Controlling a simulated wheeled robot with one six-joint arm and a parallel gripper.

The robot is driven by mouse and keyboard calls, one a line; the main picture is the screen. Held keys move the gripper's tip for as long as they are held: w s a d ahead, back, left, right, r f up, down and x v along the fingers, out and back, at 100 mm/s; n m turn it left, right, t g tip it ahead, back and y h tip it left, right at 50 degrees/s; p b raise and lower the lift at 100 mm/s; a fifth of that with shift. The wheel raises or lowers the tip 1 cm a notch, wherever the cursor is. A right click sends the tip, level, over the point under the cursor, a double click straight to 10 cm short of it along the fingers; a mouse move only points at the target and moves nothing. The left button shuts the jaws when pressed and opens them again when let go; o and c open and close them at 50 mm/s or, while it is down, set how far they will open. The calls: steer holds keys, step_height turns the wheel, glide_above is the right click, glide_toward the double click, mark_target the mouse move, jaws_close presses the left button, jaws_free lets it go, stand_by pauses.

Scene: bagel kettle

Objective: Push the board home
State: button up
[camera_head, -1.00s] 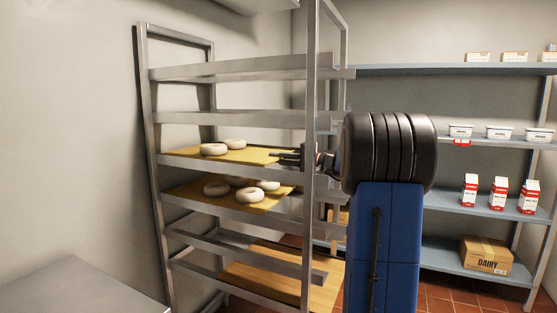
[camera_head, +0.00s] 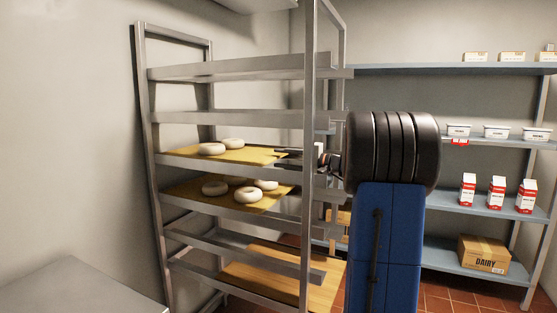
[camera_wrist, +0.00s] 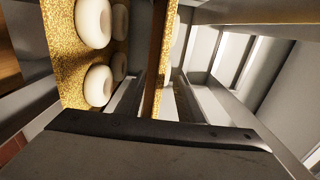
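A yellow board (camera_head: 245,155) carrying two pale bagels (camera_head: 211,149) lies on a middle level of the metal rack. My gripper (camera_head: 284,156) is at the right end of this board, partly hidden behind the rack's front post. A second yellow board (camera_head: 270,203) with several bagels (camera_head: 248,194) lies one level below. The wrist view shows a gold board with bagels (camera_wrist: 97,86) at upper left and a narrow gold strip (camera_wrist: 167,45) beside it; the dark gripper body fills the bottom.
The rack's front post (camera_head: 309,190) stands close to my gripper. A bare wooden board (camera_head: 275,278) sits low in the rack. Shelves at the right hold milk cartons (camera_head: 497,193), tubs and a DAIRY box (camera_head: 484,254). A metal table (camera_head: 75,290) is at lower left.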

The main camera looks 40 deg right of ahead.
steer(key=shift+v, duration=2.15)
